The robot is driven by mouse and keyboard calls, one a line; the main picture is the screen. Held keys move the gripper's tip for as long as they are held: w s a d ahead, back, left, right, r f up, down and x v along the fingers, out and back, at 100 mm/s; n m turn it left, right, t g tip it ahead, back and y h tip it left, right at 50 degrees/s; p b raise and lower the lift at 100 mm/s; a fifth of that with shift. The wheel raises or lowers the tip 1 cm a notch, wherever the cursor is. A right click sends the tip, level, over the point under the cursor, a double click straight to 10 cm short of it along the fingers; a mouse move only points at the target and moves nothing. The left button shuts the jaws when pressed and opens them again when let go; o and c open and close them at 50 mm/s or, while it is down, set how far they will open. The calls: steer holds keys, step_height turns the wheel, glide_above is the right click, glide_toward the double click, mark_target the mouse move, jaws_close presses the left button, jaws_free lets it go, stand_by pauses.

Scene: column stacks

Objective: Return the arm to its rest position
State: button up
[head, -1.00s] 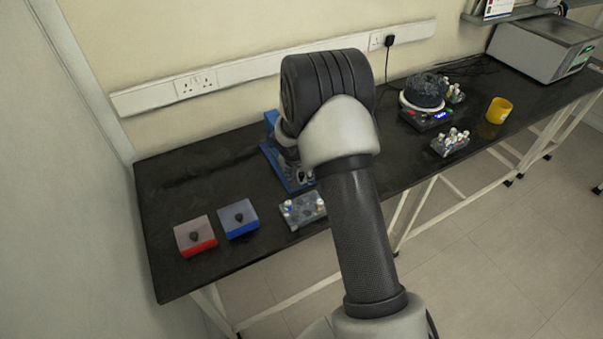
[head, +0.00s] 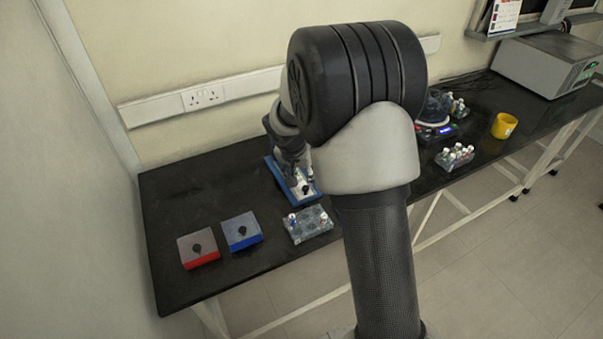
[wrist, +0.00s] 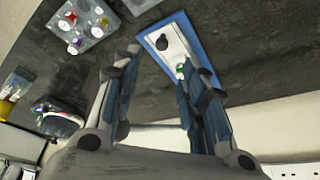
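My arm fills the middle of the head view, its dark elbow and grey links hiding part of the bench. My gripper (wrist: 152,85) shows in the wrist view with its two fingers spread apart and nothing between them. A blue-edged tray (head: 286,182) with a white top lies on the bench near my gripper. In the wrist view this tray (wrist: 208,50) lies beyond the fingertips and carries a dark knob and a small green-capped item.
A red box (head: 199,249) and a blue box (head: 242,231) sit at the bench's left. A vial rack (head: 308,224) stands beside them. Another vial rack (head: 455,157), a yellow cup (head: 504,125) and a grey machine (head: 547,65) are at right. The bench's (head: 190,190) back left is clear.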

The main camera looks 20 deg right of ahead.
steer(key=s+a+r+n, duration=0.2)
steer(key=s+a+r, duration=0.1)
steer(key=s+r, duration=0.45)
steer(key=s+a+r+n, duration=0.2)
steer(key=s+a+r, duration=0.1)
steer(key=s+r, duration=0.45)
steer(key=s+a+r+n+y, duration=0.1)
steer(key=s+a+n, duration=0.1)
steer(key=s, duration=0.6)
steer(key=s+a+r+n+t+y, duration=0.1)
steer(key=s+a, duration=0.3)
steer(key=s, duration=0.5)
steer(key=shift+a+r+n+y, duration=0.3)
steer(key=shift+a+n+y, duration=0.15)
steer(key=shift+n, duration=0.35)
